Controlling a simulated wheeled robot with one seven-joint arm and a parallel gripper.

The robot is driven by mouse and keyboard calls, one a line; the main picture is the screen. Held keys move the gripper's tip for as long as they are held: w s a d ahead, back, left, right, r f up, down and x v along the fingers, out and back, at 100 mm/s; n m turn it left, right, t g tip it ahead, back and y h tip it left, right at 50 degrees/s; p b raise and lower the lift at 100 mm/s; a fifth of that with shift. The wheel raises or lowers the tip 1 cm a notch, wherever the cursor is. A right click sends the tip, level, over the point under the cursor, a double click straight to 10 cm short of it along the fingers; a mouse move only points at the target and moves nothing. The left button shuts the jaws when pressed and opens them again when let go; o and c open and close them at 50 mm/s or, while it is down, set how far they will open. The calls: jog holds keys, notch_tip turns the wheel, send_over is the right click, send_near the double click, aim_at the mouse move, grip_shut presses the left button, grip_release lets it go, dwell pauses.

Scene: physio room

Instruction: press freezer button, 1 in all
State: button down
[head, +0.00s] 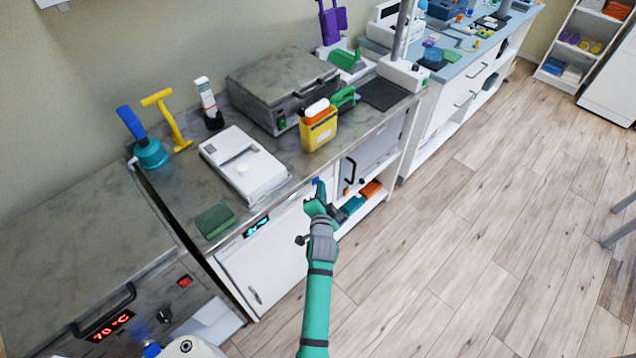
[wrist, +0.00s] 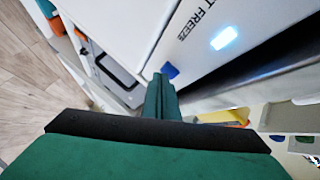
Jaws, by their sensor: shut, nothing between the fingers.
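The white freezer (head: 268,262) stands under the counter, with a lit cyan display (head: 257,226) on its upper front strip. A small blue button (head: 317,181) is near the right end of that strip. In the wrist view, the blue button (wrist: 170,70) sits on a white panel lettered "T FREEZE", and a glowing light (wrist: 224,38) is beside the lettering. My green gripper (head: 316,192) is shut and empty, its tips right at the button. In the wrist view, the gripper tips (wrist: 161,82) overlap the button's lower edge; I cannot tell whether they touch it.
The counter above holds a white device (head: 243,165), a yellow container (head: 318,130) and a green block (head: 215,221) near its front edge. An open shelf with coloured items (head: 370,190) is right of the freezer. The wooden floor (head: 450,230) is clear.

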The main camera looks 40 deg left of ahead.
jog(key=shift+d, duration=0.95)
jog(key=shift+d, duration=0.1)
jog(key=d, duration=0.4)
jog(key=shift+s+d, duration=0.25)
jog(key=shift+d, duration=0.1)
